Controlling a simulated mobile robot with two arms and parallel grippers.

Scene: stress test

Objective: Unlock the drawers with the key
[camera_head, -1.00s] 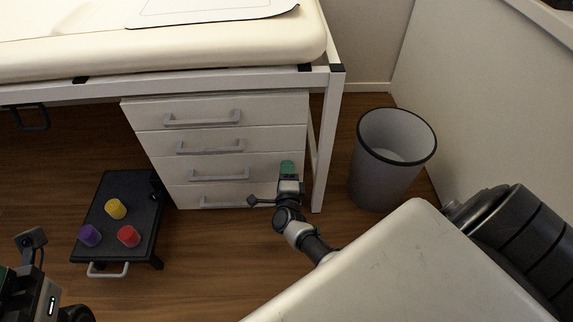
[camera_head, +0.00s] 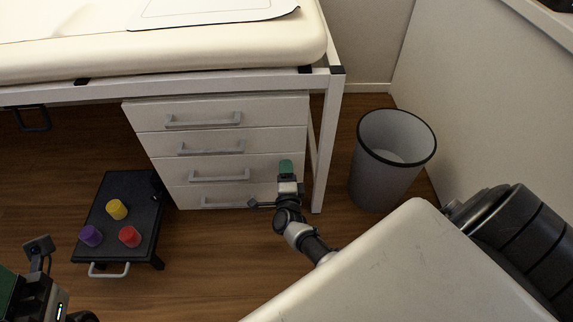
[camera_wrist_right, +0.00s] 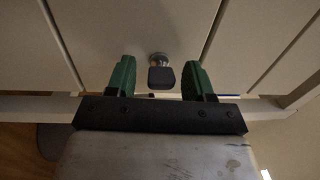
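The white drawer cabinet (camera_head: 222,104) stands under the bench, its several grey-handled drawers all closed. In the right wrist view, a key with a dark square head (camera_wrist_right: 161,77) sits at a round metal lock (camera_wrist_right: 158,59) on the cabinet front. My right gripper (camera_head: 286,166) is at the right side of the drawer fronts. In the wrist view its green fingers (camera_wrist_right: 158,80) are open on either side of the key head, with a gap on both sides. In the head view the gripper hides the key and lock. My left arm (camera_head: 38,290) shows at the lower left; its fingertips are not clear.
A black step stool (camera_head: 143,215) with yellow, purple and red cups stands left of the cabinet. A grey bin (camera_head: 380,185) stands right of the bench leg (camera_head: 327,150). The cushioned bench (camera_head: 200,50) is above the drawers.

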